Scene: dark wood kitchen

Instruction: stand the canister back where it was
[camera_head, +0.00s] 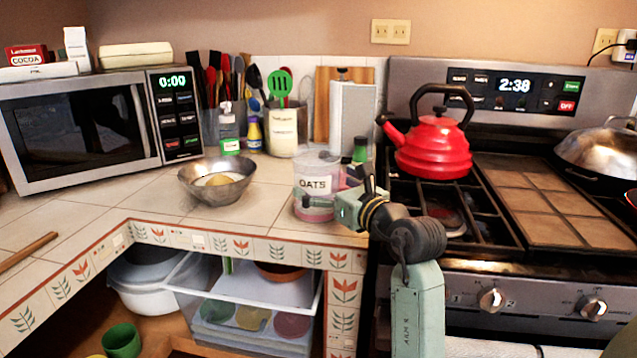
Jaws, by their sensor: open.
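The canister is a clear tub with a pinkish lower part and a white OATS label (313,183). It stands upright on the tiled counter (270,222), near the front edge and left of the stove. My gripper (328,192) reaches in from the right at the canister's height. Its jaws are open, with finger parts showing at the canister's left front and right side. The gripper partly hides the canister's right side and base. I cannot tell whether the fingers touch it.
A metal bowl (217,180) stands to the left. Behind are a white utensil crock (283,132), small bottles and a grey box-shaped thing (352,120). The stove with a red kettle (433,150) is close on the right. Counter between bowl and canister is clear.

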